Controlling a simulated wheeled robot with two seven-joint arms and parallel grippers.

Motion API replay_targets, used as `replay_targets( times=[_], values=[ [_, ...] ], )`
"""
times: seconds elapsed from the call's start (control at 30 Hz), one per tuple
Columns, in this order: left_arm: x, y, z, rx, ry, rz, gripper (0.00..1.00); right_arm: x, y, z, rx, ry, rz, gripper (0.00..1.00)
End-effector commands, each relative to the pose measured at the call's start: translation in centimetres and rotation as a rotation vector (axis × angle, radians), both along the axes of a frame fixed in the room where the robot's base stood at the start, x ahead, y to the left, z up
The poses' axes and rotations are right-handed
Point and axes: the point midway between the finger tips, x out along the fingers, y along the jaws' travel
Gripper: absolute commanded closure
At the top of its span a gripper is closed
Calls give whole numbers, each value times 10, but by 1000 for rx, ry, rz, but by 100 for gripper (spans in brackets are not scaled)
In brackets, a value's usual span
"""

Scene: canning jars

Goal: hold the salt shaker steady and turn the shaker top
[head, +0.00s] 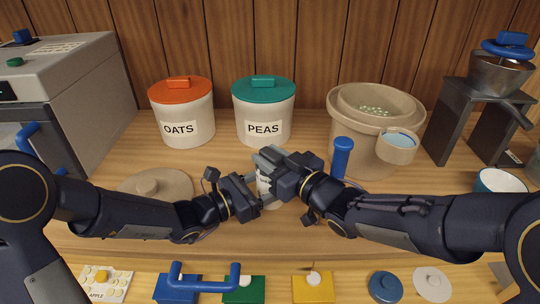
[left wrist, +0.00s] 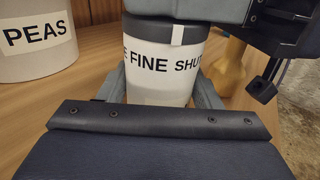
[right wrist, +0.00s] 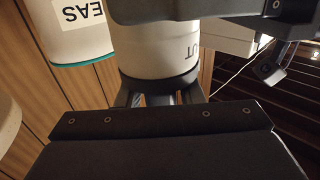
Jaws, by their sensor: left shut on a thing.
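The salt shaker (head: 263,187) is white and upright, mostly hidden between my grippers at the middle of the table. In the left wrist view its body (left wrist: 160,88) carries a label reading "FINE SHUT", partly cut off, with a small white mark above. My left gripper (head: 259,196) is shut on the body from the left. The dark shaker top (left wrist: 160,28) is partly covered by my right gripper (head: 272,166). In the right wrist view the top's dark rim (right wrist: 158,84) lies at the right fingers, which are apart; contact is unclear.
Canisters marked OATS (head: 180,115) and PEAS (head: 262,115) stand behind. A beige bucket (head: 365,155) with a cup is behind my right arm, beside a grinder (head: 470,110). A round lid (head: 155,187) lies behind my left arm. Coloured blocks and knobs line the front.

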Motion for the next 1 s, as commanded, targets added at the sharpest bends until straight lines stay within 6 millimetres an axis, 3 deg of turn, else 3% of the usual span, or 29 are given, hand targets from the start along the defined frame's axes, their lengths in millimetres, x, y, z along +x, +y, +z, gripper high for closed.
replay_targets(
  times=[0.1,0.43,0.8,1.0],
  values=[
    [1,0,0,0,0,1,87,0,0,1,3,-3,0,55],
    [1,1,0,0,0,4,87,0,0,9,7,-7,1,55],
    [1,2,0,0,1,5,87,1,-1,76,7,-10,-1,55],
    [1,2,0,0,1,5,87,0,0,98,5,-5,0,55]
  ],
)
